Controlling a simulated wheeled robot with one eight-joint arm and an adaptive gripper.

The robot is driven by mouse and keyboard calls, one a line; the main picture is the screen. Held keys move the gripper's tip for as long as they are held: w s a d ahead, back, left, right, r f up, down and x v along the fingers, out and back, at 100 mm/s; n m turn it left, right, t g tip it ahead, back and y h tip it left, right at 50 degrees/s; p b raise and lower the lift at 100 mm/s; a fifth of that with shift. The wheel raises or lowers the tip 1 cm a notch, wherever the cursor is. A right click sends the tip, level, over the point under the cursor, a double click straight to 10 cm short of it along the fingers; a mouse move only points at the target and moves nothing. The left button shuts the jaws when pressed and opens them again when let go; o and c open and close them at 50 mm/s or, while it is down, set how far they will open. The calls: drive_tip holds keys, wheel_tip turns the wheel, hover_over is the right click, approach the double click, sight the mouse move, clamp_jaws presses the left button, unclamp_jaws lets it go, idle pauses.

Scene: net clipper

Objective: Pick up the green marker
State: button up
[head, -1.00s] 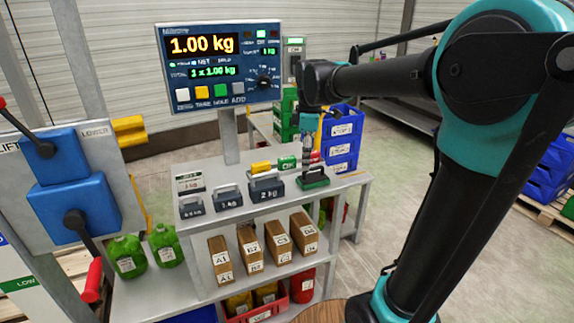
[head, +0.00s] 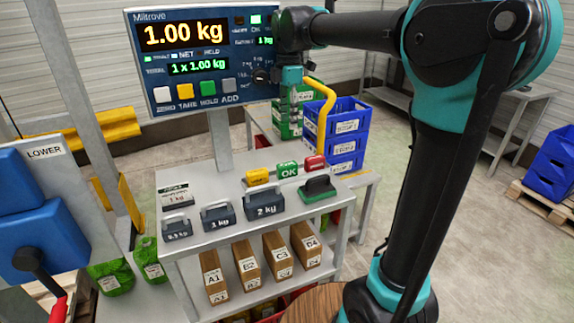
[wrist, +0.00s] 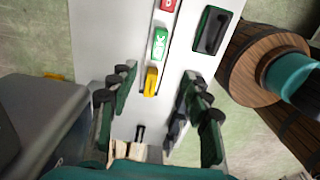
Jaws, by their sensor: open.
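The green marker labelled OK (head: 287,170) sits between a yellow marker (head: 258,176) and a red marker (head: 314,163) on a thin rail atop the grey shelf unit. In the wrist view the green marker (wrist: 160,44) lies above the yellow marker (wrist: 151,82) and below the red marker (wrist: 167,4), which the top edge cuts. My gripper (wrist: 156,76) is open and empty, its fingers to the left and right of the row. The yellow marker shows between the fingers, the green one just beyond the fingertips.
Dark weights (head: 218,216) stand in front of the markers. A green block with a black handle (head: 318,190) is right of them. A scale display (head: 205,58) rises behind on a post. Blue crates (head: 335,140) stand behind right. A wooden round top (head: 314,303) is near my arm.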

hover_over(287, 164)
drive_tip(key=f, duration=1.1)
drive_tip(key=shift+w+d, duration=0.2)
drive_tip(key=shift+s+a+f, duration=0.1)
drive_tip(key=shift+f, duration=1.5)
drive_tip(key=shift+s+a+f, duration=0.1)
drive_tip(key=shift+f, duration=1.45)
drive_tip(key=shift+c, duration=0.4)
clamp_jaws()
drive_tip(key=shift+r, duration=0.15)
